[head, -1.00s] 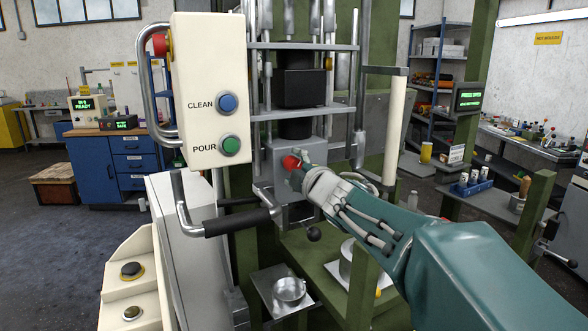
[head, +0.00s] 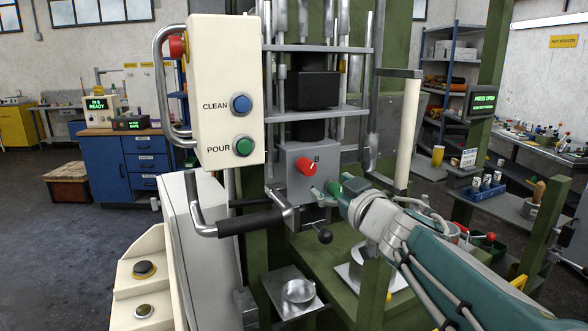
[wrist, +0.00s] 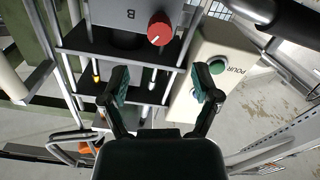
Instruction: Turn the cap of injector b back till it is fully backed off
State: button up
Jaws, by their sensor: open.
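Injector B's cap (head: 306,165) is a red knob on the front of a grey block (head: 296,185) marked B, on the green-framed press. In the wrist view the red cap (wrist: 160,28) lies ahead of the fingers at the top, with a small light mark on its face. The letter B appears upside down beside it. My gripper (head: 325,190) is just right of and below the cap, apart from it. In the wrist view my gripper (wrist: 162,82) has its two fingers spread, with nothing between them.
A cream panel (head: 225,75) with a blue CLEAN button and green POUR button hangs left of the block. A black-gripped handle (head: 247,222) and a black ball knob (head: 325,236) lie below. A small metal pan (head: 298,291) stands lower down.

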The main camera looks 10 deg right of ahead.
aim_at(310, 171)
jog(key=shift+m, duration=0.3)
jog(key=x, duration=1)
jog(key=shift+w+f, duration=0.1)
jog(key=shift+w, duration=0.1)
grip_shut()
